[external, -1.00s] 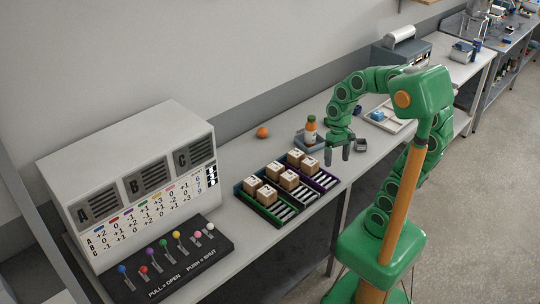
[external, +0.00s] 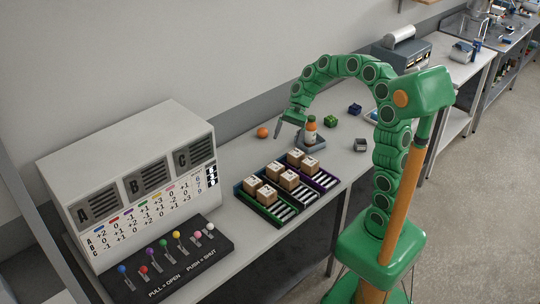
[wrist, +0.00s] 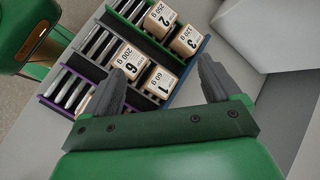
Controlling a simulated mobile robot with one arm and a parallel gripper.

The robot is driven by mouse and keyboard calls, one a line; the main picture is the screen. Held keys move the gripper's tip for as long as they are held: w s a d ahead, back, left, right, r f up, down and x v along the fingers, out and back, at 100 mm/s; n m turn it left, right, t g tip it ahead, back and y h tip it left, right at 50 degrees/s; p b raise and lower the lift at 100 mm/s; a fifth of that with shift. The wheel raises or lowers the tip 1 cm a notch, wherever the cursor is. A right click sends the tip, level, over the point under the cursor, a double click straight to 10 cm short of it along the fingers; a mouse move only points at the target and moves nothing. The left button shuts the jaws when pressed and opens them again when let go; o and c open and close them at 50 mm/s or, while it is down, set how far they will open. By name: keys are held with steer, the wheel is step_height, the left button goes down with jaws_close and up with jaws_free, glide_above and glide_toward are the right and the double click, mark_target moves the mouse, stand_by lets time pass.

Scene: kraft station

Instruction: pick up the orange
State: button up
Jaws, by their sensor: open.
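The orange (external: 263,132) is a small round orange fruit lying on the grey bench near the wall, left of the bottle. My gripper (external: 289,134) is above the bench, between the orange and the bottle, to the right of the orange and apart from it. In the wrist view my gripper (wrist: 163,88) has its two dark fingers spread, with nothing held between them. The orange is not visible in the wrist view.
A bottle with an orange cap (external: 311,130) stands on a grey stand (external: 314,144) close to my gripper. Trays of labelled boxes (external: 289,180) lie in front. A lever panel (external: 170,255) is at left. Green (external: 330,121) and blue (external: 355,109) blocks lie to the right.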

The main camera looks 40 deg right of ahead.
steer(key=w+d+f+m+t+y, duration=0.1)
steer(key=w+d+f+m+y, duration=0.15)
steer(key=w, duration=0.75)
steer(key=m+t+y, duration=0.2)
steer(key=m+t, duration=0.4)
steer(key=m, duration=0.6)
glide_toward(262, 131)
steer(key=w+f, duration=0.2)
steer(key=shift+w+a+f, duration=0.1)
steer(key=shift+a+f, duration=0.05)
steer(key=shift+f, duration=0.25)
steer(key=shift+x, duration=3.9)
steer(key=shift+a+r+y, duration=0.1)
steer(key=shift+r+y, duration=0.05)
steer(key=shift+y, duration=0.1)
steer(key=shift+c, duration=0.3)
steer(key=c, duration=1)
steer(key=shift+c, duration=0.2)
